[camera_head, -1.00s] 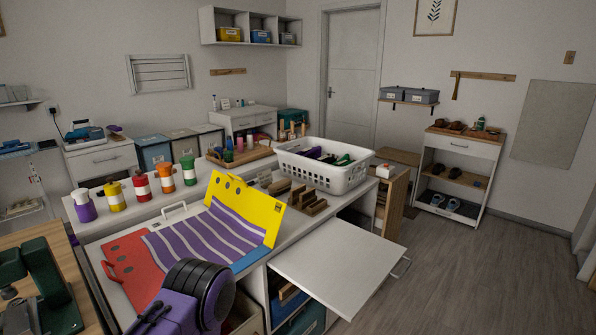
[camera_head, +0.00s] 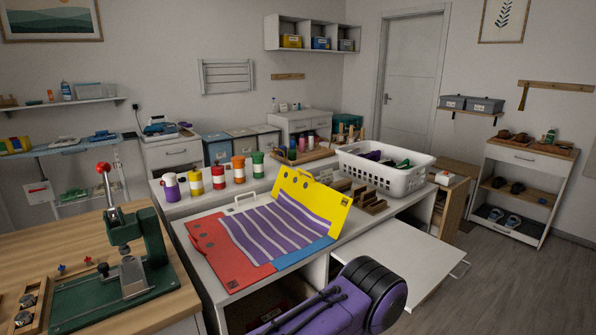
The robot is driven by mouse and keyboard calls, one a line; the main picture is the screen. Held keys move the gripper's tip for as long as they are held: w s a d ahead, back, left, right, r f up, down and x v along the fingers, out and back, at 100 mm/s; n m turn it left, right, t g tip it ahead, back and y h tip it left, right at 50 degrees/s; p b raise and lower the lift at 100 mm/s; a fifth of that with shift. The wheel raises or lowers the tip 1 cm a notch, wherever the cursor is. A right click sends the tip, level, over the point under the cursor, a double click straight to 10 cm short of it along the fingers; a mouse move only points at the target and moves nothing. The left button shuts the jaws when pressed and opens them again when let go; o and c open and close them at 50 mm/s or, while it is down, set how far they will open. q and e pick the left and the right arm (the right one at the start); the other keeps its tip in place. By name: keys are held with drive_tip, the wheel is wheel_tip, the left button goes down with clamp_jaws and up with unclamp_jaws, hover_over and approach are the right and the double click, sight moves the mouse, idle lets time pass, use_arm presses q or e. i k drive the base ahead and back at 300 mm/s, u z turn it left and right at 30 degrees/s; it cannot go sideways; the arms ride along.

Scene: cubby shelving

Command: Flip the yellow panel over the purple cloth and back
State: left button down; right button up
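The folding board lies on the white counter. Its yellow panel (camera_head: 335,208) is on the right, tilted up from the counter, with its far edge raised. The purple striped cloth (camera_head: 262,236) lies over the middle of the board and runs up onto the yellow panel. The red panel (camera_head: 209,248) lies flat on the left. The blue panel (camera_head: 303,256) is at the near edge, partly under the cloth. Neither of my grippers is in view, so whether either is open or shut is hidden.
Several capped bottles (camera_head: 196,184) stand behind the board. A white basket (camera_head: 384,170) and a wooden block holder (camera_head: 362,199) are to the right. A white pull-out shelf (camera_head: 400,258) juts out at front right. A green press (camera_head: 128,265) stands on the wooden bench at left.

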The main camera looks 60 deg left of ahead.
sight(328, 204)
drive_tip(key=k, duration=0.4)
drive_tip(key=u, duration=0.85)
